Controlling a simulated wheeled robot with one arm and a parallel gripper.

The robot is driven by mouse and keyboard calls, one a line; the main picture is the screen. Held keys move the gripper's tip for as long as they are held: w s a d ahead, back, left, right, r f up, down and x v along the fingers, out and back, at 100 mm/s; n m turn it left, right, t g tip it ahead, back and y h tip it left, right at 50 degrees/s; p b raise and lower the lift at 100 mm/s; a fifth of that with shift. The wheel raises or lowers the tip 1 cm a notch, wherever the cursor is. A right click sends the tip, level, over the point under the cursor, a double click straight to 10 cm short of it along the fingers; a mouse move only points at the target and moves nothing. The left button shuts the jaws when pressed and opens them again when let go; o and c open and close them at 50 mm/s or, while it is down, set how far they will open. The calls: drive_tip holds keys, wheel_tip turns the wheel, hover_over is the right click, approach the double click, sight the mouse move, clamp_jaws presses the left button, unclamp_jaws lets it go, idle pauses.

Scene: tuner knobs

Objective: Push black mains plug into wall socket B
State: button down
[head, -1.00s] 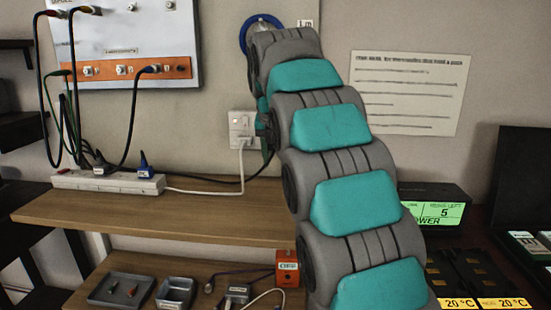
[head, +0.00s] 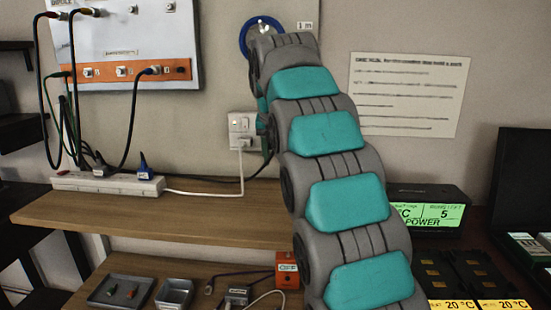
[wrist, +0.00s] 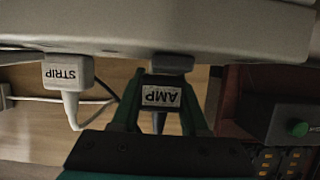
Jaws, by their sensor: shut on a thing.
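The black mains plug (wrist: 160,95), with a white label reading AMP, is between the two fingers of my gripper (wrist: 163,103) in the wrist view. My gripper is shut on it. The plug's front end is close to the white wall socket plate (wrist: 230,32) across the top of that view; I cannot tell how far its pins are in. A white plug labelled STRIP (wrist: 68,72) is at the plate, left of it. In the head view the wall socket (head: 242,124) shows left of my arm, with the white plug in its lower part. My arm hides my gripper and the black plug there.
A wooden shelf (head: 170,216) below the socket carries a white power strip (head: 108,183) with cables. A white cable (head: 205,192) runs from it to the socket. A display box (head: 432,207) stands right of my arm. Trays and an orange box (head: 287,267) lie lower.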

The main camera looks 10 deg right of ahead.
drive_tip(key=shift+w+d, duration=0.25)
drive_tip(key=shift+w, duration=0.35)
drive_tip(key=shift+c, duration=1.7)
unclamp_jaws()
drive_tip(key=shift+v, duration=1.1)
drive_tip(key=shift+s+r, duration=0.2)
drive_tip(key=shift+r, duration=0.15)
drive_tip(key=s+a+b, duration=0.2)
drive_tip(key=s+a, duration=0.1)
drive_tip(key=s, duration=0.8)
drive_tip(key=shift+s+a, duration=0.2)
drive_tip(key=shift+a, duration=0.2)
